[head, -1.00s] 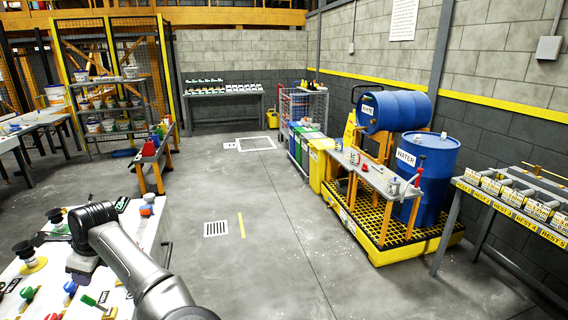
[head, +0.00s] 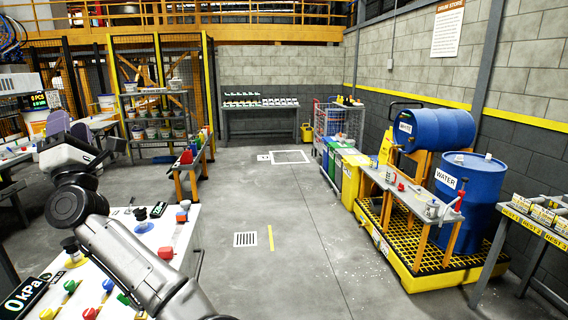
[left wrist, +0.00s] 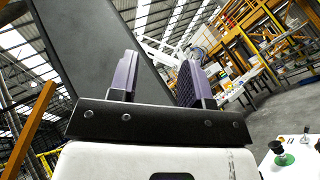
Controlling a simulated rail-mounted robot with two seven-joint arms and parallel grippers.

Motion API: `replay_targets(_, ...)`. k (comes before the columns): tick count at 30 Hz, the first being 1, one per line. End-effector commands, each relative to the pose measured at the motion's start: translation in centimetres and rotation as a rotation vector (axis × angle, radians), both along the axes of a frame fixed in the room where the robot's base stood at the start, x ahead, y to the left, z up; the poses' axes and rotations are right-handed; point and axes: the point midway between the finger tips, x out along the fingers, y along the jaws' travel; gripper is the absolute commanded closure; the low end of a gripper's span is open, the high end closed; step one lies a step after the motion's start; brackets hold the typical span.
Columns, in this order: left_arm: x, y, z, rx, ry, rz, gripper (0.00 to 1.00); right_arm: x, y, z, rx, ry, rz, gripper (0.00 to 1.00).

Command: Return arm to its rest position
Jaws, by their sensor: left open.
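My left arm comes in from the bottom left of the head view and rises over the white control table (head: 165,240). My left gripper (head: 93,126) is raised above the table's far left corner, with its purple-grey fingers pointing up and away. In the left wrist view the same gripper (left wrist: 156,80) shows two purple finger pads standing well apart. Nothing is between them, so it is open and empty. It touches nothing that I can see. My right gripper is in neither view.
The control table bears coloured knobs and a pressure display (head: 27,294). A shelf rack of pails (head: 153,115) stands beyond. Blue drums (head: 468,190) on a yellow spill pallet (head: 425,275) and colored bins (head: 347,172) stand on the right. The middle floor is clear.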

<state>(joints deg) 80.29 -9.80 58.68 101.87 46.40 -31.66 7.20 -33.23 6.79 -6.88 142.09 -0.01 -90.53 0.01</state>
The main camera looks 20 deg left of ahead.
Motion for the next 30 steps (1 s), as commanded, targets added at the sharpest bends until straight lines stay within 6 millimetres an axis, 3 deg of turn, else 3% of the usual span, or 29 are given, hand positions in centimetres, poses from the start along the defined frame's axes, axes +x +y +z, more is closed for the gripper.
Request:
replay_targets(1, -0.4, -1.9, 1.9, 0.128, 0.085, 0.014, 0.56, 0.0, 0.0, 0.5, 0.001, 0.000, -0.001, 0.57)
replay_targets(3, -0.2, -5.0, 3.6, 0.310, 0.240, 0.031, 0.56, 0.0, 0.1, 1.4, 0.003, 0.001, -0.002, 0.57)
replay_targets(6, 0.6, -9.7, 4.3, 0.558, 0.502, 0.054, 0.56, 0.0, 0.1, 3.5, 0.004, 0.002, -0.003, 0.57)
replay_targets(8, 1.3, -12.5, 3.6, 0.700, 0.684, 0.066, 0.56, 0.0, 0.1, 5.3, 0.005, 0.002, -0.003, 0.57)
replay_targets(12, 2.1, -17.9, -0.3, 0.949, 1.079, 0.070, 0.56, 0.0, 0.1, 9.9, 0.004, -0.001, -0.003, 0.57)
replay_targets(20, 0.3, -24.5, -7.1, 1.218, 1.479, 0.071, 0.56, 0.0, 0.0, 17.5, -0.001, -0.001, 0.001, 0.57)
replay_targets(26, -2.9, -29.1, -11.8, 1.424, 1.630, -0.003, 0.56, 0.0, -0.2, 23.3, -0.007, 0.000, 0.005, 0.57)
replay_targets(30, -6.6, -32.0, -15.3, 1.566, 1.715, -0.138, 0.56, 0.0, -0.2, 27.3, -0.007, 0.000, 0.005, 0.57)
